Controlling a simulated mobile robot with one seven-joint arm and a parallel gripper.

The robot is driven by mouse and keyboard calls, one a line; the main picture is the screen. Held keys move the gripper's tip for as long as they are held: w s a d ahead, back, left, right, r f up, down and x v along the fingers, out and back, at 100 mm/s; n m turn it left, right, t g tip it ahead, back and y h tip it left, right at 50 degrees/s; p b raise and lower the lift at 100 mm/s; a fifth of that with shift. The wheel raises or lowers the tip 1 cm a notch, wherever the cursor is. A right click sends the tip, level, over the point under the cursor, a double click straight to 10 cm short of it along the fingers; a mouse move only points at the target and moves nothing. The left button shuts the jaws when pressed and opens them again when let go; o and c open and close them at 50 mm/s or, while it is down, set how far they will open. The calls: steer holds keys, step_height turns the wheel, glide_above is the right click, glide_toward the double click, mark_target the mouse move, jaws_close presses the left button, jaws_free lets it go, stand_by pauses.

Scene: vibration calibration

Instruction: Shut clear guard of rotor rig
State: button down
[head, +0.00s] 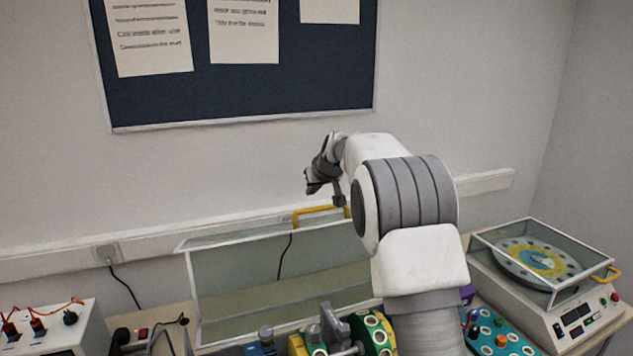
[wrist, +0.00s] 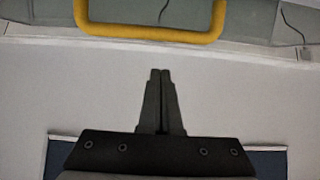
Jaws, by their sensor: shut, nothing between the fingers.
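The clear guard (head: 225,275) of the rotor rig is a white-framed transparent panel. It stands raised behind the rotor (head: 378,335), so it is open. Its yellow handle (head: 298,215) is at the top edge, partly hidden by my arm in the head view. In the wrist view the handle (wrist: 150,36) crosses the upper part as a wide yellow bar. My gripper (wrist: 160,72) is shut and empty, with its fingertips pointing at the handle and a gap between them in that picture. In the head view my gripper (head: 340,200) is close to the handle; contact cannot be told there.
A turntable device (head: 560,325) with a clear lid and its own yellow handle (head: 606,275) stands at the right. A teal tray with knobs (head: 500,340) lies beside it. A white box with leads (head: 65,325) is at the left. The wall is close behind the guard.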

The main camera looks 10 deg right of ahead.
steer(key=p+x, duration=0.1)
steer(key=x, duration=0.3)
steer(key=shift+w, duration=0.1)
steer(key=shift+s+d+f, duration=0.15)
steer(key=shift+s+d, duration=0.05)
steer(key=shift+s, duration=0.8)
steer(key=shift+s+d+f, duration=0.15)
steer(key=shift+s+d, duration=0.05)
steer(key=shift+s, duration=0.8)
steer(key=shift+s+f, duration=0.1)
steer(key=shift+s, duration=0.05)
